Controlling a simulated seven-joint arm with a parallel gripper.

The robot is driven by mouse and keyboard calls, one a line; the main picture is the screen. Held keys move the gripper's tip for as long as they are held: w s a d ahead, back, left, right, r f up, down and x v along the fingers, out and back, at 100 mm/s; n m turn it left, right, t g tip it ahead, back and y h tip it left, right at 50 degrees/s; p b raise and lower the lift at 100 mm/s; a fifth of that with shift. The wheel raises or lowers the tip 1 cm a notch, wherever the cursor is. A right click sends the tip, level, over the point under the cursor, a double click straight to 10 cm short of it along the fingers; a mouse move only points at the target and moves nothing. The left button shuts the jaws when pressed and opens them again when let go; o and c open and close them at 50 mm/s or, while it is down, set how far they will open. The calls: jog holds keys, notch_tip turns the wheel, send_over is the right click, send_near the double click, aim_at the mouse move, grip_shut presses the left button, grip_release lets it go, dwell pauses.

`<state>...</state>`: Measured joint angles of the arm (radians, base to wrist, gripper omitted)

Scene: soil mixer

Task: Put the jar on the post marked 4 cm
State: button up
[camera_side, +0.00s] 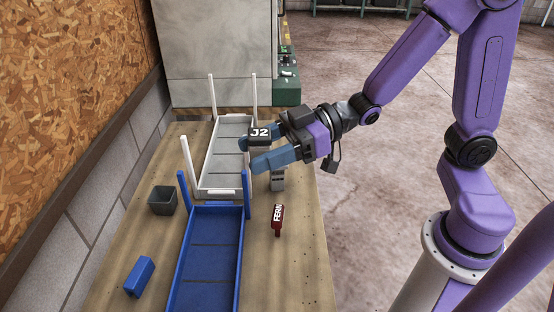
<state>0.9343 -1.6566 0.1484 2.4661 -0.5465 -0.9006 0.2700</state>
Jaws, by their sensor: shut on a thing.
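My gripper (264,147), with blue fingers, reaches in from the right above the table. It is shut on a dark block-like thing marked J2 (259,133), held near the right edge of the white tray. I cannot tell for sure whether this is the jar; its lower part is hidden by the near finger. A small grey piece (278,181) shows just below the fingers; whether it touches the held thing is unclear. No marking reading 4 cm is legible.
A white tray (213,192) and a blue tray (210,210), both with upright corner posts, lie on the wooden table (290,270).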

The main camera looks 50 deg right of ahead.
jog(key=w+d, duration=1)
jog(key=d, duration=0.2)
jog(key=shift+w+f, duration=0.15)
jog(key=shift+f, duration=0.3)
jog(key=d, duration=0.2)
jog(key=w+d, duration=0.1)
jog(key=shift+f, duration=0.3)
jog(key=c, duration=0.3)
notch_tip(320, 180, down, 4)
jog(key=shift+d+r, duration=0.1)
jog(key=shift+d, duration=0.05)
jog(key=shift+c, duration=0.3)
jog(key=shift+d+f, duration=0.1)
jog(key=shift+f, duration=0.5)
